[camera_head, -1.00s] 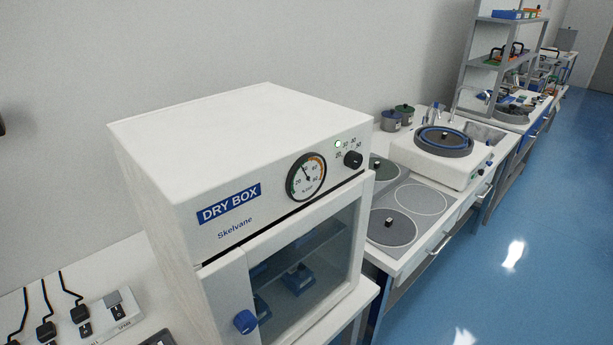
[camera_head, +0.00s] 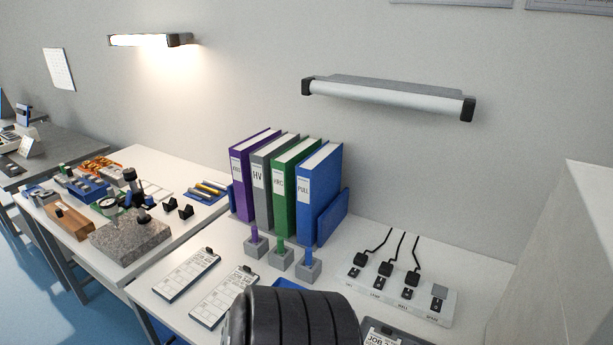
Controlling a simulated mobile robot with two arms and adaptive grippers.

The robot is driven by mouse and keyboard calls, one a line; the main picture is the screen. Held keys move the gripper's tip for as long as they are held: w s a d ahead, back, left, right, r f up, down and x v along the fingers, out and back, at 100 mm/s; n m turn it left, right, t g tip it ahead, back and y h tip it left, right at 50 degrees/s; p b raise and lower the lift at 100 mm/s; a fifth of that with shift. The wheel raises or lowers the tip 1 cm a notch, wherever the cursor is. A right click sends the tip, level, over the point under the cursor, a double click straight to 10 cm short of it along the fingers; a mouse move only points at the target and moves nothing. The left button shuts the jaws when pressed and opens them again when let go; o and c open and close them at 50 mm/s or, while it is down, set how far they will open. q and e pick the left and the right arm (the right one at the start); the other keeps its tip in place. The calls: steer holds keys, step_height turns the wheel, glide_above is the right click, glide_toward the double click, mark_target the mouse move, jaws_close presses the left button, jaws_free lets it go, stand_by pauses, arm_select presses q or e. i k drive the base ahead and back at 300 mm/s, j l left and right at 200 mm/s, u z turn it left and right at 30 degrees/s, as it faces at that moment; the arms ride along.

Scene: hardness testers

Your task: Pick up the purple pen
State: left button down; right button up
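The purple pen (camera_head: 254,234) stands upright in a small grey block holder on the white bench, in front of the binders. It is the leftmost of three such pens; a green pen (camera_head: 281,246) and a blue pen (camera_head: 309,255) stand in their own grey blocks to its right. Neither gripper is in view. A black ribbed part at the bottom middle, likely mine, hides some of the bench front.
Purple, grey, green and blue binders (camera_head: 319,195) stand behind the pens. Two label cards (camera_head: 187,274) lie to the left. A power strip (camera_head: 402,290) with plugs and cables is at right, beside the white box (camera_head: 560,260). A granite block (camera_head: 130,239) stands on the left bench.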

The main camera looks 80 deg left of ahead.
mark_target(254, 231)
steer(key=u, duration=3)
